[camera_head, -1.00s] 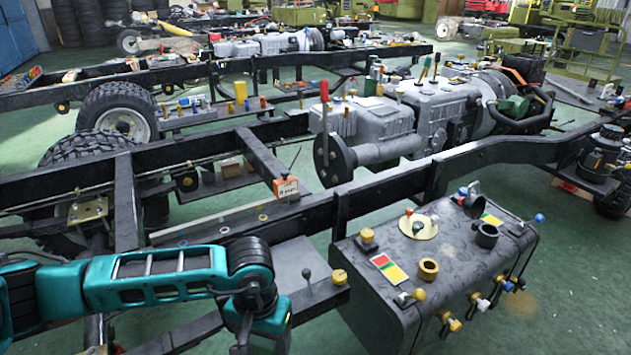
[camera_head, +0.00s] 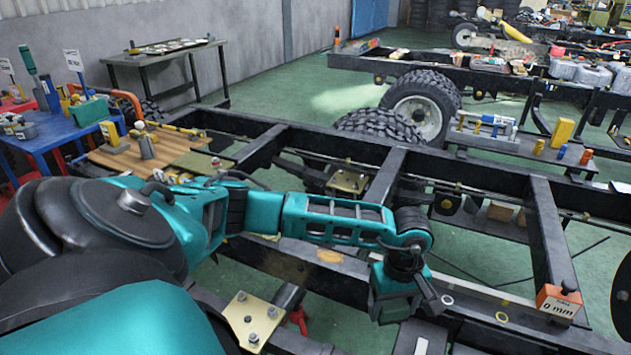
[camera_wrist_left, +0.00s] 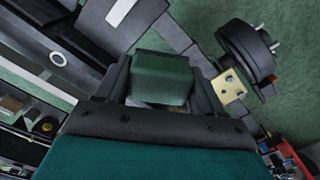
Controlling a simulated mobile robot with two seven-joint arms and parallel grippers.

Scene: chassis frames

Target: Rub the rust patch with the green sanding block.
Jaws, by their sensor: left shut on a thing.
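In the wrist view, my left gripper (camera_wrist_left: 160,85) is shut on the green sanding block (camera_wrist_left: 161,75), whose sides lie between the two dark fingers. An orange-brown patch (camera_head: 330,256), which looks like the rust patch, lies on the dark rail, left of the gripper and just below my forearm. The gripper is apart from the patch. My right gripper is not in view.
A brass plate with bolts (camera_head: 253,320) stands near my arm. An orange block marked 0 mm (camera_head: 558,303) sits on the frame at right. A blue table (camera_head: 62,130) with tools stands at left. A cross member (camera_head: 385,180) runs behind my forearm.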

